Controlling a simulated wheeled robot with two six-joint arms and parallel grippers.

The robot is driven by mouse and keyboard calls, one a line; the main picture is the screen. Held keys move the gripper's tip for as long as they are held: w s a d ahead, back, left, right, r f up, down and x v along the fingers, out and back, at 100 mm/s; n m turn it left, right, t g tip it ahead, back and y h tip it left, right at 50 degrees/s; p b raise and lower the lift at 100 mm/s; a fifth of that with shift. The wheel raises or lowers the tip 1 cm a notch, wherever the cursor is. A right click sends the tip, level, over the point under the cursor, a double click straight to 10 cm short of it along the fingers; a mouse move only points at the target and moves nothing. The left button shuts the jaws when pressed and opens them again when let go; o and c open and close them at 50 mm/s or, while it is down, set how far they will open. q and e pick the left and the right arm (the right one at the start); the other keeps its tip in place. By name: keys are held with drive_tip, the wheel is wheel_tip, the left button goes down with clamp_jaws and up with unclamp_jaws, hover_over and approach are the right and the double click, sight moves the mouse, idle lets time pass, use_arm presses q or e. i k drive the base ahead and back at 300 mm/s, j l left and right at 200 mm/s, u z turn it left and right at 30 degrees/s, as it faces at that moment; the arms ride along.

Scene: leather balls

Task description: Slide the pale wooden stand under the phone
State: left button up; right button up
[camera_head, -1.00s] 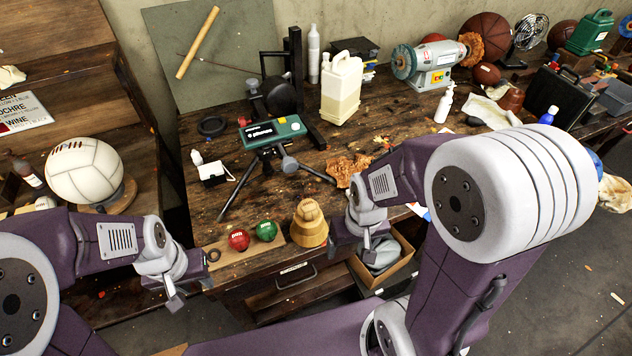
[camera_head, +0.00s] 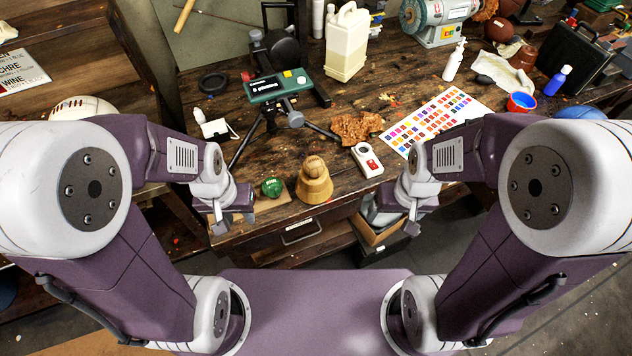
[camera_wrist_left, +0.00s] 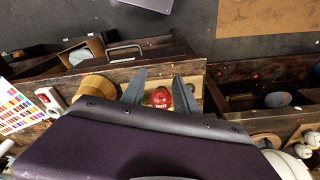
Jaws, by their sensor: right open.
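I cannot pick out a phone for certain. A pale flat wooden board (camera_head: 264,203) lies at the bench's front edge, with a green ball (camera_head: 272,187) on it; it may be the stand. A turned wooden piece (camera_head: 314,186) with a rounded top stands to its right. My left gripper (camera_head: 232,222) is at the bench's front edge, left of the green ball. In the left wrist view its fingers (camera_wrist_left: 160,86) are spread, with a red ball (camera_wrist_left: 161,98) showing between them; I cannot tell whether they touch it. My right gripper (camera_head: 398,222) is open and empty, right of the turned piece.
A green device (camera_head: 277,86) stands on a black tripod behind the balls. A white device with a red patch (camera_head: 367,161), a brown leather scrap (camera_head: 356,128) and a colour chart (camera_head: 437,121) lie to the right. An open box (camera_head: 378,236) sits below the bench edge.

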sight(311, 191)
drive_tip(key=k+l+z, duration=0.15)
drive_tip(key=z, duration=0.3)
drive_tip(key=k+l+z, duration=0.1)
drive_tip(key=l+z, duration=0.15)
drive_tip(key=z, duration=0.2)
